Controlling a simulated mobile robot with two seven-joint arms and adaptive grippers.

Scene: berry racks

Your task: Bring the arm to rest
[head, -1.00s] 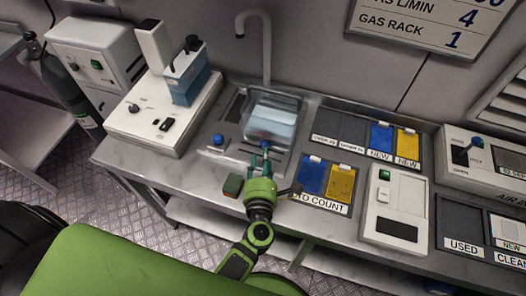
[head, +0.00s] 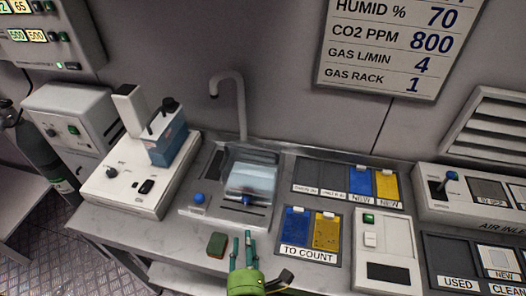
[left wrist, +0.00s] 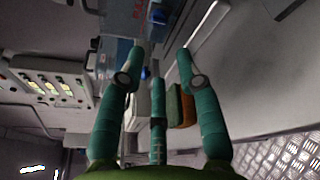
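My left gripper (head: 243,251) shows at the bottom of the head view, in front of the bench with the sink. Its teal fingers point away from me and stand apart. In the left wrist view, the same gripper (left wrist: 157,75) has its fingers spread with nothing held between them. A green and brown sponge-like block (head: 217,244) lies on the bench just left of the fingers, and it also shows behind them in the left wrist view (left wrist: 180,106). My right gripper is in neither view.
A sink with a clear bluish box (head: 252,182) and a tall tap (head: 241,105) is behind the gripper. A white instrument (head: 125,190) stands left. Blue and yellow cards lie in the TO COUNT tray (head: 308,256) at right. A white device (head: 388,275) is further right.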

